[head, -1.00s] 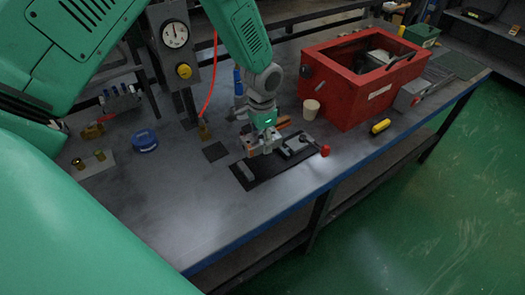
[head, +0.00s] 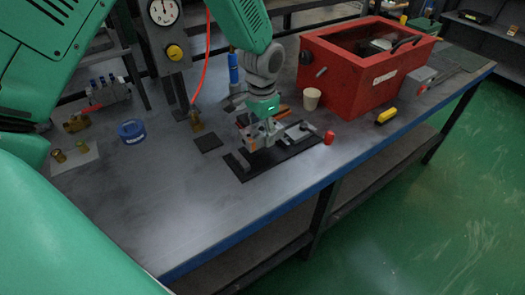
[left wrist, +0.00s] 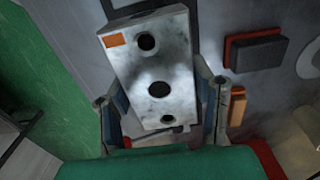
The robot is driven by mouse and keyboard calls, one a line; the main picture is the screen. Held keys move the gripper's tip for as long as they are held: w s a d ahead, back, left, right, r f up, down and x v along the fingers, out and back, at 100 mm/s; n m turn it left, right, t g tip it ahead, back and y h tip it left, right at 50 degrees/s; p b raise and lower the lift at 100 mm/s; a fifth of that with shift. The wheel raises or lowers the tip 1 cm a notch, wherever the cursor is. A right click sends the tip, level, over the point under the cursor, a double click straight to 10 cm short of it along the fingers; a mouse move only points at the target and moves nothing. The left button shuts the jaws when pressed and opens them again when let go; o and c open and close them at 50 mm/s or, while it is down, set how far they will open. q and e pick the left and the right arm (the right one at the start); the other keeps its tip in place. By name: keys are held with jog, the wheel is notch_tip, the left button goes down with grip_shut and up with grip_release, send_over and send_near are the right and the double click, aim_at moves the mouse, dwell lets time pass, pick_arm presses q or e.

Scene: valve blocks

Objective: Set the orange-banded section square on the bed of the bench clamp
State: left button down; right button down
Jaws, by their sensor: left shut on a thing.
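The orange-banded section (left wrist: 155,68) is a worn pale metal block with several round holes and an orange patch at one corner. In the left wrist view it lies between my two fingers, slightly tilted in the picture. My left gripper (head: 260,134) is shut on it over the bench clamp. The bench clamp has a flat black bed (head: 243,171), a grey jaw part at its right and a red handle end (head: 329,137). The gripper hides much of the section in the head view; I cannot tell whether the section touches the bed. My right gripper is not in view.
A red box (head: 345,85) and a cream cup (head: 311,98) stand behind and right of the clamp. A yellow item (head: 386,116) lies near the front edge. A blue roll (head: 131,131) and brass fittings are at left. The bench front left is clear.

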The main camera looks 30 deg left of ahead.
aim_at(262, 153)
pick_arm(q)
notch_tip(262, 153, down, 2)
jog(key=shift+w, duration=0.1)
jog(key=shift+f, duration=1.85)
jog(key=shift+f, duration=0.1)
jog(key=c, duration=0.7)
grip_release()
notch_tip(262, 153, up, 12)
jog(key=shift+r, duration=0.15)
jog(key=shift+p, duration=0.35)
